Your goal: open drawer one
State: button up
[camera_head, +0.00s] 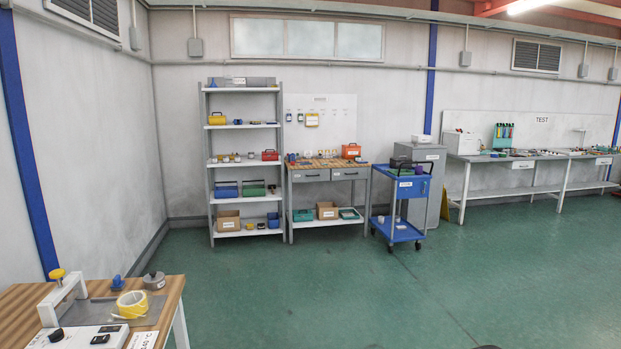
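A grey workbench with a wooden top (328,164) stands against the back wall, with two closed drawers side by side under the top. The left drawer (311,177) and the right drawer (350,174) each have a dark handle and a small label. The labels are too small to read, so I cannot tell which is drawer one. The blue cart (400,215) to the right also has a closed blue drawer front (413,187) with a white label. My gripper is not in view.
A near table (30,296) at lower left holds a yellow tape roll (132,304) and a white device. A shelf rack (282,110) stands left of the workbench, a grey cabinet (432,165) behind the cart, and a test bench (485,159) at right. The green floor (400,290) is clear.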

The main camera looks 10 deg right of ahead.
aim_at(308, 171)
jog(key=i+z, duration=0.35)
jog(key=i, duration=6.35)
jog(key=i+l+u, duration=0.15)
jog(key=i, duration=0.3)
jog(key=i+l+u, duration=0.2)
jog(key=i, duration=0.25)
jog(key=j, duration=0.05)
